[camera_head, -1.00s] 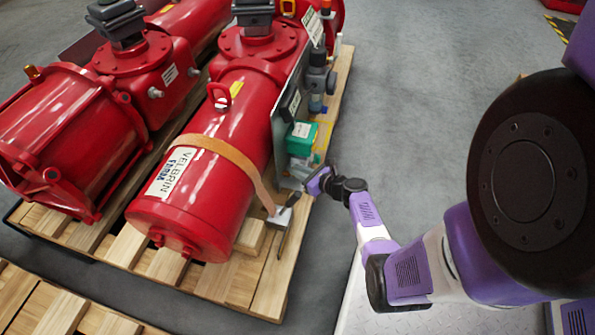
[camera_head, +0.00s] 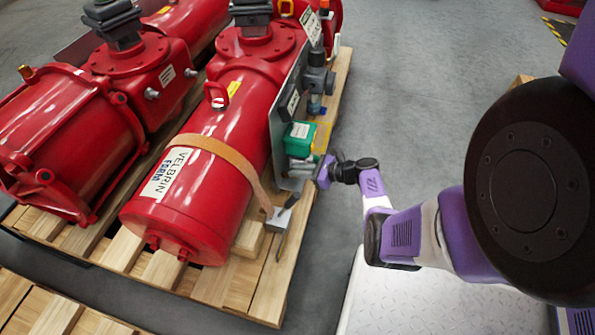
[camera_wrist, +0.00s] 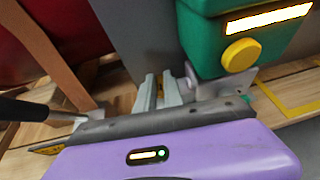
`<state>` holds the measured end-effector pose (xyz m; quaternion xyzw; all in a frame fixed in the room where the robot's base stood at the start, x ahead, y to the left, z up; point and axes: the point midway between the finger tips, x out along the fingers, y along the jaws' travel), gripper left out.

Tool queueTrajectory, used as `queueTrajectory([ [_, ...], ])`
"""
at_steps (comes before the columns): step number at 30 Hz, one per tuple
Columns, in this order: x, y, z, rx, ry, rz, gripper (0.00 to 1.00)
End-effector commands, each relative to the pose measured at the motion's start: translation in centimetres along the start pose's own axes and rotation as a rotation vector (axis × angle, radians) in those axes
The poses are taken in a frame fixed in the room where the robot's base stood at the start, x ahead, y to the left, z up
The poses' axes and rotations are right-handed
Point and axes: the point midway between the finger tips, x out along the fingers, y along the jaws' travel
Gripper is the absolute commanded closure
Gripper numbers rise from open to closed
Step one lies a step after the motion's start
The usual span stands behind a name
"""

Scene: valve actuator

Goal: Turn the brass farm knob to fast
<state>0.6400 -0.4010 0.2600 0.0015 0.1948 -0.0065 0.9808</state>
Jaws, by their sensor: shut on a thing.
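My gripper (camera_wrist: 158,92) is at the lower part of the grey mounting plate (camera_head: 285,118) on the side of the red actuator. Its two grey fingers are close together, with a small brass-coloured sliver, the brass knob (camera_wrist: 160,85), between them. The fingers and the purple gripper body hide most of the knob, and its setting cannot be read. In the head view my gripper (camera_head: 316,172) is just below the green box (camera_head: 299,139), and the knob is not visible there. The green box (camera_wrist: 215,30), with a yellow round part (camera_wrist: 241,55), is up and right of the fingers in the wrist view.
The red cylinder (camera_head: 190,180) lies on a wooden pallet (camera_head: 255,270), with an orange strap (camera_head: 225,150) around it. A metal buckle with a dark handle (camera_head: 280,217) stands near my gripper. Another red actuator (camera_head: 75,145) lies at left. Grey floor (camera_head: 430,75) is clear at right.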

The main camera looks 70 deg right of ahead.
Motion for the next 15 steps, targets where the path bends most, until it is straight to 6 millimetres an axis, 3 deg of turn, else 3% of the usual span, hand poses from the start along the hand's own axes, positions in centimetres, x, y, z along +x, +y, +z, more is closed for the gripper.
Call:
queueTrajectory([
  [4,0.05,0.1,-0.02,0.0,0.001,0.002,1.0],
  [5,0.05,0.1,-0.02,0.0,0.001,0.002,0.84],
  [8,0.05,0.08,-0.02,0.0,0.001,0.001,0.66],
  [15,0.02,0.02,-0.01,0.0,0.001,-0.001,0.66],
])
